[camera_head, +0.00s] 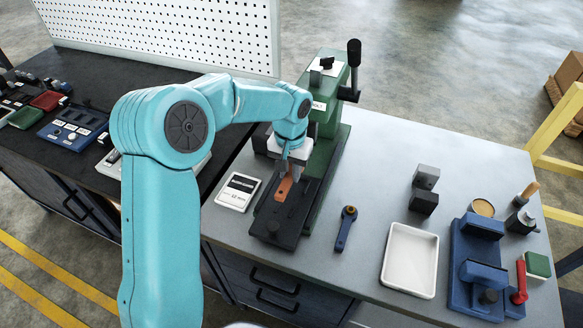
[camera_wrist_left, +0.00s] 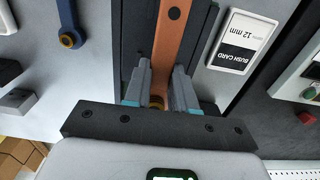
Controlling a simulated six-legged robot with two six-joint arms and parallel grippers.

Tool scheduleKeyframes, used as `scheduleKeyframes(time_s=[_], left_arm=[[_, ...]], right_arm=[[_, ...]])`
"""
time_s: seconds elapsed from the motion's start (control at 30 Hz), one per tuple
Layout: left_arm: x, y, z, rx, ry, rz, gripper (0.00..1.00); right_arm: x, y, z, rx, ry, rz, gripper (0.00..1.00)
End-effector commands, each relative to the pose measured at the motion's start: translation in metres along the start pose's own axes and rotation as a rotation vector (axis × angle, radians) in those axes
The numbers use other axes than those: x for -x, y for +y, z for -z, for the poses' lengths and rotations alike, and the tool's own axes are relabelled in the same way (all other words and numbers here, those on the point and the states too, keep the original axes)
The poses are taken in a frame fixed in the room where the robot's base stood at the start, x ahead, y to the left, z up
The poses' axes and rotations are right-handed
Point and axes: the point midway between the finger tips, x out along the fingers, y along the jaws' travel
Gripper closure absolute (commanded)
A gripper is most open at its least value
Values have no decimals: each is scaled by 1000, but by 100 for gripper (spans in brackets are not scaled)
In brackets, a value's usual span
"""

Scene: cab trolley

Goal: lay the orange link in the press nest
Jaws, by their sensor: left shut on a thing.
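The orange link (camera_head: 284,189) is a flat bar that hangs over the dark bed of the green press (camera_head: 327,125). In the left wrist view the orange link (camera_wrist_left: 172,42) runs away between the fingers, above the dark bed (camera_wrist_left: 137,45). My left gripper (camera_head: 289,166) is shut on the link near one end; its fingers also show in the left wrist view (camera_wrist_left: 158,88). I cannot tell whether the link touches the bed. The nest's outline is hidden by the link and gripper. My right gripper is not in view.
A white bush card (camera_head: 238,191) lies left of the press. A blue link-like part (camera_head: 346,228) lies to its right. Farther right are a white tray (camera_head: 410,261), dark blocks (camera_head: 424,190) and a blue vise-like fixture (camera_head: 474,265). A perforated white board (camera_head: 165,32) stands behind.

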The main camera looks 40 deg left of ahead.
Motion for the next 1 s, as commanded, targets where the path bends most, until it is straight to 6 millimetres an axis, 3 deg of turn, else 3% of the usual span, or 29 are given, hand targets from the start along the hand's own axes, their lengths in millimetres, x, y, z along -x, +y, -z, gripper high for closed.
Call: scheduleKeyframes(time_s=[0.7, 1.0], left_arm=[[-63, 3, 2, -3, 2, 0, 100], [-71, 3, 2, -2, 3, 0, 100]], right_arm=[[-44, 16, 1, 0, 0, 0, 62], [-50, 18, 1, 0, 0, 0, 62]])
